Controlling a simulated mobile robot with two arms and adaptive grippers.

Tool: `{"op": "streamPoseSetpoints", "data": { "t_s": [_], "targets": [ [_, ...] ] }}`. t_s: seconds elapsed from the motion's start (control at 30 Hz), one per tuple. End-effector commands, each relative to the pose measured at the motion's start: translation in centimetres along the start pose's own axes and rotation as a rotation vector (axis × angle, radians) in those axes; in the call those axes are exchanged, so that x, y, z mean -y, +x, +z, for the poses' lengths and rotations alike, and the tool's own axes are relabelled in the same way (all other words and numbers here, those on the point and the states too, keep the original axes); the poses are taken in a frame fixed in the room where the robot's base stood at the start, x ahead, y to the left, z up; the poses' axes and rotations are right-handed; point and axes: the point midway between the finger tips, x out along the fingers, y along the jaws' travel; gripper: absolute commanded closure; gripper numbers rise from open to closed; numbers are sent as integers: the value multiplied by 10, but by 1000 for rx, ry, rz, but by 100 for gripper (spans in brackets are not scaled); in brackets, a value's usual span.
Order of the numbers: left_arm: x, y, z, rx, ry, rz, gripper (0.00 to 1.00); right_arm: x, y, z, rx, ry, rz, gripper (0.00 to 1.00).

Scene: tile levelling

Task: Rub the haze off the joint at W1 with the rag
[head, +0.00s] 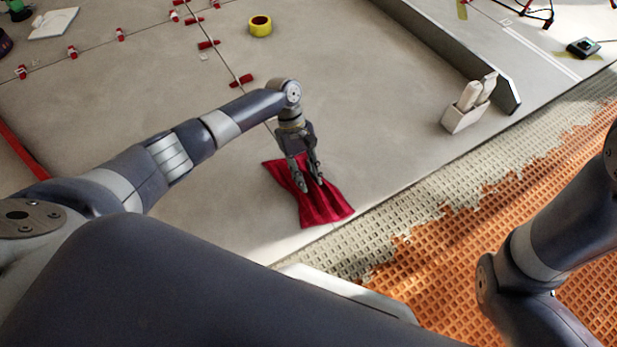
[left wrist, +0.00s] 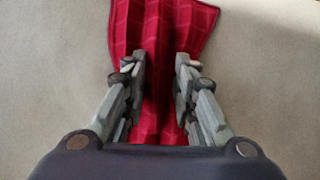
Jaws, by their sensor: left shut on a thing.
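The red rag (head: 322,205) is spread on the grey tile near the tile's front edge in the head view. My left gripper (head: 307,185) points down and is shut on a bunched ridge of the rag. In the left wrist view the rag (left wrist: 160,30) is pinched up between the two fingers (left wrist: 161,85), with a fold standing between them. The tile joint (head: 232,72) runs toward the gripper from the back; the part beneath the rag and gripper is hidden. I cannot make out a W1 mark or any haze. My right gripper is out of view.
Red levelling clips (head: 241,81) stand along the joints. A white holder (head: 466,115) stands at the right, near a long grey straightedge (head: 455,50). Orange matting (head: 470,255) with spread adhesive lies in front. Bare tile surrounds the rag.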

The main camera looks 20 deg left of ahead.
Motion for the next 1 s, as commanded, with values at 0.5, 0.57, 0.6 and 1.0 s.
{"op": "streamPoseSetpoints", "data": {
  "t_s": [0.5,0.57,0.6,1.0],
  "targets": [
    [0,-8,-19,-1,-2,-1,100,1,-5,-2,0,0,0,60],
    [0,-10,-22,-1,-2,0,100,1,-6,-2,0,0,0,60],
    [0,-11,-24,-2,-1,0,100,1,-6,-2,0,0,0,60],
    [1,-17,-36,-1,-1,-2,100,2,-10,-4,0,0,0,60]
  ]
}}
